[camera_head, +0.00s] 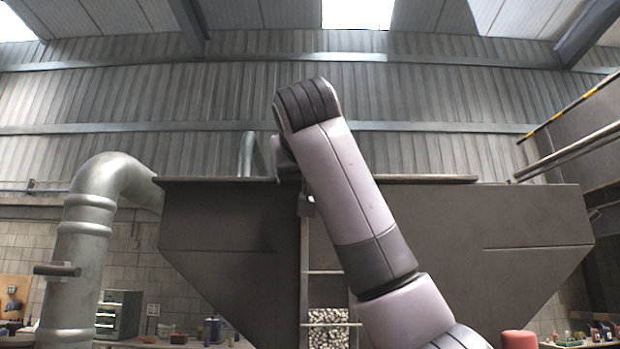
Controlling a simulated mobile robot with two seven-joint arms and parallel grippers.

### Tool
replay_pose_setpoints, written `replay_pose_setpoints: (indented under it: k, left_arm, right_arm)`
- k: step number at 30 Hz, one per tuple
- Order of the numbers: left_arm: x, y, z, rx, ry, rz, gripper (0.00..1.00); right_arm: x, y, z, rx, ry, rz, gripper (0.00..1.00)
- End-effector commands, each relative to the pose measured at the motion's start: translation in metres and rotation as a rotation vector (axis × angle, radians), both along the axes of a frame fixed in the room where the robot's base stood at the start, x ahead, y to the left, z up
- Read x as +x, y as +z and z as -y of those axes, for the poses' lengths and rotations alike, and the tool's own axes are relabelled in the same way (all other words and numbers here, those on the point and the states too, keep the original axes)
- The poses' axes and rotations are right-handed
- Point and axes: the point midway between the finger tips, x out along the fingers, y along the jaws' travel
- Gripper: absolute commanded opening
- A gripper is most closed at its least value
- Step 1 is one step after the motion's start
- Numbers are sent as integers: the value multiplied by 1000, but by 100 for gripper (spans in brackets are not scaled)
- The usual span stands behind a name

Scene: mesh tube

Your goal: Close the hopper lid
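The large dark grey hopper (230,235) fills the middle of the view, with sloping lower sides. A thin brown strip (430,179) runs along its top edge; it may be the lid or rim seen edge-on, and I cannot tell how far the lid is open. My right arm rises from the bottom right in front of the hopper and bends above its rim. The arm hides part of the hopper's front and top. No gripper fingers can be made out on it. My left arm and gripper are not in view.
A thick metal pipe (80,250) bends into the hopper's left side. A bench with an oven-like box (118,314) is at lower left. A red object (519,340) stands at lower right.

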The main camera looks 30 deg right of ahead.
Motion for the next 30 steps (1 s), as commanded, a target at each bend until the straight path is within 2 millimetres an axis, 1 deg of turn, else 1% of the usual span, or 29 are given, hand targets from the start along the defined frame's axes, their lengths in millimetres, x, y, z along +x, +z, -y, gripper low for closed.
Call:
replay_pose_setpoints:
  k: [1,9,20,21,22,23,30]
  left_arm:
    - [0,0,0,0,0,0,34]
    - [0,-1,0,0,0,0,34]
    - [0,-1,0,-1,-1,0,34]
    - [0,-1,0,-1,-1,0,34]
    - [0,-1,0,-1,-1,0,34]
    - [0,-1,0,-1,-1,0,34]
    - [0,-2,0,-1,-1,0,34]
  right_arm:
    - [-3,4,-2,-5,2,13,0]
    - [-7,4,-6,-3,2,13,0]
    - [-7,4,-7,-4,2,12,0]
    - [-7,4,-7,-4,2,12,30]
    - [-7,4,-7,-4,2,12,40]
    - [-6,4,-7,-3,2,11,44]
    - [-5,1,-7,-1,1,5,44]
